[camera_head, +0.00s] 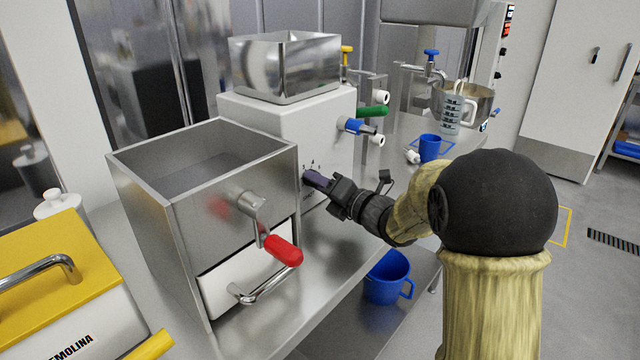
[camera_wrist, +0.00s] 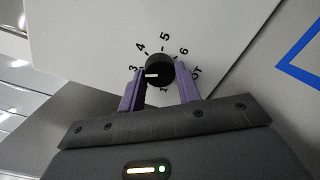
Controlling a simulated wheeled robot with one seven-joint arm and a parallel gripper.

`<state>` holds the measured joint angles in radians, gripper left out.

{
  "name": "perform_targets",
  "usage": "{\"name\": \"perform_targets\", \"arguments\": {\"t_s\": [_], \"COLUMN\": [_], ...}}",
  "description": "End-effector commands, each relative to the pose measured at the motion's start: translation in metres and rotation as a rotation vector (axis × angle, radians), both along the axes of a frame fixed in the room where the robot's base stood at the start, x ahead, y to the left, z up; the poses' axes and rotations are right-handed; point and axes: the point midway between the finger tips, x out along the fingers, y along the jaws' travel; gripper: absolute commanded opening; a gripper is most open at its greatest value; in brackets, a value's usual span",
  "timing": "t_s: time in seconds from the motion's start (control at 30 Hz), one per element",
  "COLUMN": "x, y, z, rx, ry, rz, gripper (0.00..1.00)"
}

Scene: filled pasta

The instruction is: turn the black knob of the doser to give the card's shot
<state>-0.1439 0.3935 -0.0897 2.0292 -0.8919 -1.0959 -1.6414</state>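The doser (camera_head: 245,110) is a white box with a steel hopper (camera_head: 285,70) on top; it stands on the steel counter. Its black knob (camera_wrist: 162,67) shows in the wrist view, with a ring of printed numbers around it on the white face. The knob's white pointer mark lies toward the left, near the 3. My gripper (camera_wrist: 160,75) has one purple finger on each side of the knob, and both seem to touch it. In the head view my gripper (camera_head: 309,178) reaches the doser's face from the right and hides the knob. I see no readable card.
A steel bin with a red-handled crank (camera_head: 284,250) stands close in front of the doser. Green (camera_head: 373,112) and blue (camera_head: 356,126) handles stick out above my gripper. A blue cup (camera_head: 429,148) and a jug (camera_head: 453,108) stand behind.

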Motion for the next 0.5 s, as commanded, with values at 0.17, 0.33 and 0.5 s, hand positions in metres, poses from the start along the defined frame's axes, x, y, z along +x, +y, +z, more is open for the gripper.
{"name": "perform_targets", "arguments": {"t_s": [0.17, 0.33, 0.5], "x": [0.0001, 0.0, -0.0001], "y": [-0.0006, -0.0008, -0.0009], "z": [-0.0005, -0.0004, -0.0001], "rx": [0.004, 0.025, 0.071], "ry": [0.008, 0.036, 0.095], "rz": [-0.002, -0.002, -0.002], "gripper": [0.1, 0.1, 0.1]}}
